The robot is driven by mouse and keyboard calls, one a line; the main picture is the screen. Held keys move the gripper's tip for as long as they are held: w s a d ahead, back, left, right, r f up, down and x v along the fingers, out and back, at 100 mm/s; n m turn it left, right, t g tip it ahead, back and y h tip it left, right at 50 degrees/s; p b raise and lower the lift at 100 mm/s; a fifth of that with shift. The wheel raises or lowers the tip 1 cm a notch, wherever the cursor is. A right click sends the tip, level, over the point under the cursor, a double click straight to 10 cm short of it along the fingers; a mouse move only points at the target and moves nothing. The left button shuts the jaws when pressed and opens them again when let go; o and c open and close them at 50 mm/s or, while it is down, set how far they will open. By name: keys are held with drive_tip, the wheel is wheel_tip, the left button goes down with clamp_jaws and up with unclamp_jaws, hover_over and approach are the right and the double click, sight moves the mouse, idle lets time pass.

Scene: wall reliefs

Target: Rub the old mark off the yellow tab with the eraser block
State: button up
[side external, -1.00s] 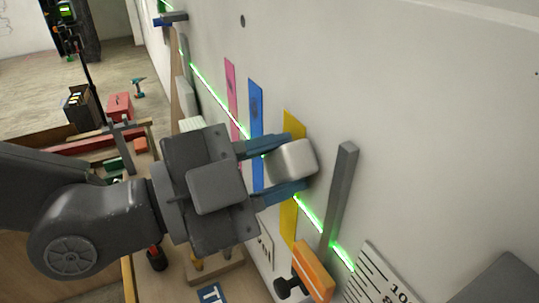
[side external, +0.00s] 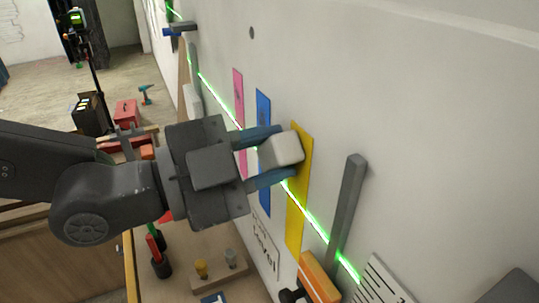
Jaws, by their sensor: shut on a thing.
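My gripper (side external: 283,157) is shut on the pale grey eraser block (side external: 284,149), one blue finger above it and one below. The block is in front of the upper half of the yellow tab (side external: 298,215), covering part of it toward the left edge. I cannot tell whether the block touches the tab. The tab's top, right strip and lower half show, and no mark is clear on those parts. The area behind the block and the lower finger is hidden.
A blue tab (side external: 263,108) and a pink tab (side external: 238,90) with faint dark marks are on the wall left of the yellow one. A grey bar (side external: 347,210) sticks out to the right. An orange-faced block (side external: 318,277) is below. A green line crosses the wall.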

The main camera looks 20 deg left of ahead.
drive_tip(key=shift+v, duration=2.85)
drive_tip(key=shift+w+a, duration=0.1)
drive_tip(key=shift+a, duration=0.05)
drive_tip(key=shift+v, duration=1.45)
drive_tip(key=shift+r, duration=0.15)
